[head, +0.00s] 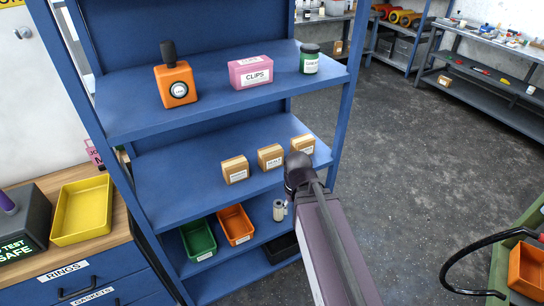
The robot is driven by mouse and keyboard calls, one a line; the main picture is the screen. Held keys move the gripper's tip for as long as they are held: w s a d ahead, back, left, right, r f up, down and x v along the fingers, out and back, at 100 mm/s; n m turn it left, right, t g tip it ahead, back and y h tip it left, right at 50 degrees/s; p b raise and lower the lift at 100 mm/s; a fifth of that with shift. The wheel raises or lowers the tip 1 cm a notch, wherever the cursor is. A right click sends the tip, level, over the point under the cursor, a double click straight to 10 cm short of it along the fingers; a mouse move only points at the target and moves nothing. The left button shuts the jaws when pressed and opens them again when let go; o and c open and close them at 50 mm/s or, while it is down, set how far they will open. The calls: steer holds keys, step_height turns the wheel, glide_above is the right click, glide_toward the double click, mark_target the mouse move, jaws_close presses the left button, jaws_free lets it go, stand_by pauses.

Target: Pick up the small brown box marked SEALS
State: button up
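Three small brown boxes with white labels stand in a slanting row on the middle shelf of the blue rack. The middle box (271,157) has a label that seems to read SEALS, though the print is very small. The left box (235,170) and the right box (303,144) have labels too small to read surely. My arm rises from the lower right, and its dark rounded end is just in front of the right box, covering part of it. The fingers of my gripper do not show.
The upper shelf (210,100) holds an orange device (176,88), a pink CLIPS box (250,73) and a green jar (310,60). Below are a green bin (198,238), an orange bin (236,225) and a small canister (279,210). Open floor (420,150) lies right of the rack.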

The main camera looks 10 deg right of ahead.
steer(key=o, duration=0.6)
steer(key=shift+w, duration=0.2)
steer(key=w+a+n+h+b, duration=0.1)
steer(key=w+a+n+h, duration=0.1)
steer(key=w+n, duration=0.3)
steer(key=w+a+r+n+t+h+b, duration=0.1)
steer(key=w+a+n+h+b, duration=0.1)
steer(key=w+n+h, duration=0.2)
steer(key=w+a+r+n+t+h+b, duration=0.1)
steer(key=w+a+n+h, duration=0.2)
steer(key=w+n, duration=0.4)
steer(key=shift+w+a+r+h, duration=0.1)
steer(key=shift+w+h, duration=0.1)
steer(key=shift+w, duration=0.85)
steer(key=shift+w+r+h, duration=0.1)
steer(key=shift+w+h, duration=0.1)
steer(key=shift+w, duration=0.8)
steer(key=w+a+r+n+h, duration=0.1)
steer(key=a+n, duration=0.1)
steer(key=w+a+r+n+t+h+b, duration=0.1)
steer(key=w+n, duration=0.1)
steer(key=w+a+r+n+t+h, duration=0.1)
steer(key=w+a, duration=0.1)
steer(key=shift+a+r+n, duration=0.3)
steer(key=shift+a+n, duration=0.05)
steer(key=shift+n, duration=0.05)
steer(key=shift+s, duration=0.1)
